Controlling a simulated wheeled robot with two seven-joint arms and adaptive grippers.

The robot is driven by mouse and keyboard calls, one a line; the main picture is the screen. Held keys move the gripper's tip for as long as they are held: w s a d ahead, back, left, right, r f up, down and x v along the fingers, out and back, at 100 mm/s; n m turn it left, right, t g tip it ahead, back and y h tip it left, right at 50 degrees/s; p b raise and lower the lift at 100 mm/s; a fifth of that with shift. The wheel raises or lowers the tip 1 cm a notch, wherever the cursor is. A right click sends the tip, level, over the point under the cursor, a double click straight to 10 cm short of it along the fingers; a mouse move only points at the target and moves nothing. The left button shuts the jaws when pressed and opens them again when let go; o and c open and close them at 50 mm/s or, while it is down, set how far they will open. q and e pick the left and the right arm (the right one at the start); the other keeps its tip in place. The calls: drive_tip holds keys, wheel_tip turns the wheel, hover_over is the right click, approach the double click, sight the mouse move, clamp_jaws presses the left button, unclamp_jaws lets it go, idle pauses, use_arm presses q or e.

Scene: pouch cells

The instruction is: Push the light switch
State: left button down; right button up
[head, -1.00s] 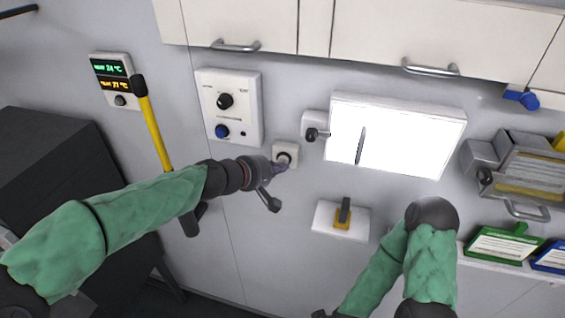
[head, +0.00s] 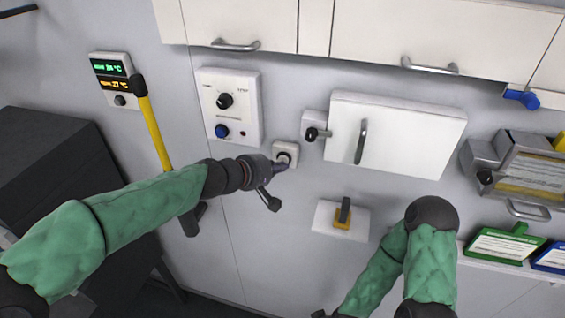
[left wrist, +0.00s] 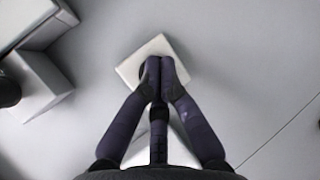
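The light switch (head: 286,152) is a small white square wall plate with a dark round centre, below and left of the white cabinet. My left gripper (head: 282,167) reaches it from the lower left, its fingertips at the plate's lower middle. In the left wrist view, the fingers (left wrist: 159,68) are shut together with nothing between them. They lie over the white plate (left wrist: 135,68) and hide most of its centre; whether they press on it cannot be told.
A control panel with knobs (head: 246,82) is above left of the switch. A white cabinet (head: 410,140) with a handle is to its right. A plate with an orange-based lever (head: 326,216) is below right. A yellow-handled tool (head: 154,125) hangs at the left.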

use_arm(q)
drive_tip(key=shift+s+a, duration=0.1)
drive_tip(key=shift+s, duration=0.3)
drive_tip(key=s+a+b, duration=0.1)
drive_tip(key=s+a, duration=0.1)
drive_tip(key=s, duration=0.3)
drive_tip(key=shift+s, duration=0.4)
idle(1.1)
